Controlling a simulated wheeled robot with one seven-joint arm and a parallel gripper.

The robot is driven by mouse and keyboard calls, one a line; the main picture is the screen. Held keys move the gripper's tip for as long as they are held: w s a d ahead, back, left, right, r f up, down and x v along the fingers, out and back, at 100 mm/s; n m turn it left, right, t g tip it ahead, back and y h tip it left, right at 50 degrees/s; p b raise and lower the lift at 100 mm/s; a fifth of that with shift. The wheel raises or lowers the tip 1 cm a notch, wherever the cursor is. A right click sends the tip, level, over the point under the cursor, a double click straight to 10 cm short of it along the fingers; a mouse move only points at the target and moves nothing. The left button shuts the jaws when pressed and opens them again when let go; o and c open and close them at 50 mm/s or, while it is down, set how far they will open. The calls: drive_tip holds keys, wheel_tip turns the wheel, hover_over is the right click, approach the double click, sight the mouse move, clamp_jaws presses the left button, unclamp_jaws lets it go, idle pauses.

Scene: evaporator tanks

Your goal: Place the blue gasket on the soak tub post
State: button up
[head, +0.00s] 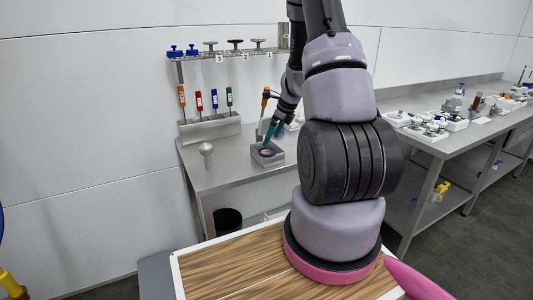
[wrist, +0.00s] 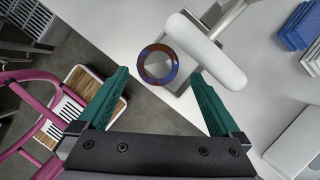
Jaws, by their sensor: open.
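A ring with blue and reddish-brown patches (wrist: 147,77), which I take for the blue gasket, shows in the wrist view ahead of the gap between my fingertips. It overlaps the edge of a small grey tub (wrist: 185,83). Something dark reddish shows inside the tub (head: 278,159) in the head view. A post is not clear, and I cannot tell whether the ring circles one. My gripper (wrist: 159,76) has its two teal fingers spread wide with nothing between them.
A white rounded bar on a metal rod (wrist: 205,48) lies close across the tub in the wrist view. A pale knob (head: 206,150) stands left of the tub on the steel bench (head: 226,178). A tool rack (head: 210,128) stands behind. Clear bench surrounds the knob.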

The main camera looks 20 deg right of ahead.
sight(267, 151)
drive_tip(key=x, duration=0.3)
drive_tip(key=shift+s+f, duration=0.3)
drive_tip(key=shift+f, duration=0.25)
drive_tip(key=shift+w+a+f, duration=0.1)
drive_tip(key=shift+w+f, duration=0.1)
drive_tip(key=shift+f, duration=0.35)
drive_tip(key=c, duration=1.1)
drive_tip(key=shift+c, duration=0.2)
drive_tip(key=shift+r, duration=0.15)
